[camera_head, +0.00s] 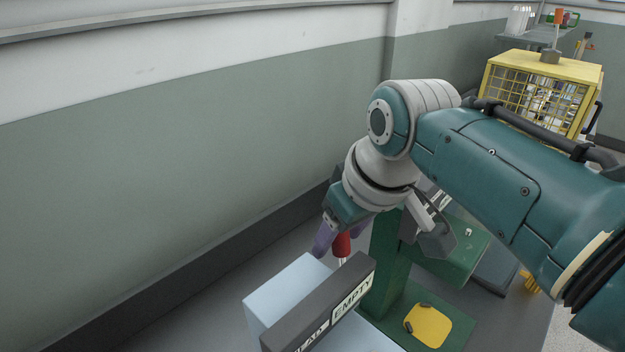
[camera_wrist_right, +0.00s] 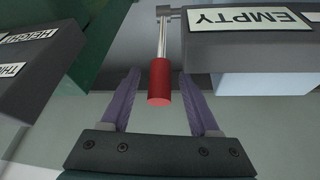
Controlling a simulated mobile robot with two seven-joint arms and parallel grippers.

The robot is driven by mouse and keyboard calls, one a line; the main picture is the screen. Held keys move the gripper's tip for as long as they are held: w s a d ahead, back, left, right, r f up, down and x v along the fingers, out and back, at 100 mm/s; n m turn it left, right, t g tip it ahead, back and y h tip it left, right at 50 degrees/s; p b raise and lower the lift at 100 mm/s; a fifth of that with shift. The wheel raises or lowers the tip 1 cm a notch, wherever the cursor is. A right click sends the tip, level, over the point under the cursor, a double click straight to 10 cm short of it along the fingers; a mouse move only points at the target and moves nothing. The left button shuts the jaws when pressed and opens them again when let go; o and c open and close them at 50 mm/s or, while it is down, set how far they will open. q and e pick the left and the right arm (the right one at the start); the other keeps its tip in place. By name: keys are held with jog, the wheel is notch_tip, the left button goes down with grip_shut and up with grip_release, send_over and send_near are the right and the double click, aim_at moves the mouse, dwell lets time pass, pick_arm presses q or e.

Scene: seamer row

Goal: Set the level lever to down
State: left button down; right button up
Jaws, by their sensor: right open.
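The lever has a red cylindrical grip (camera_wrist_right: 160,82) on a bright metal rod (camera_wrist_right: 163,38), which joins a small grey pivot beside the dark block labelled EMPTY (camera_wrist_right: 247,45). In the head view the red grip (camera_head: 342,244) shows above the block's far edge with a bit of rod below it; the pivot is hidden there. My right gripper (camera_head: 340,238) is open, its purple fingers on either side of the red grip. The wrist view shows a gap between the grip and each finger. My left gripper is not in view.
The labelled dark block (camera_head: 320,305) sits against a pale box (camera_head: 285,288). A green machine column (camera_head: 383,265) stands close to the right, with a yellow pad (camera_head: 428,326) on its base. The grey-green wall (camera_head: 200,150) runs behind. A yellow cage (camera_head: 540,90) stands at the back right.

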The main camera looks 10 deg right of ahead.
grip_shut()
dwell(0.5)
dwell(1.0)
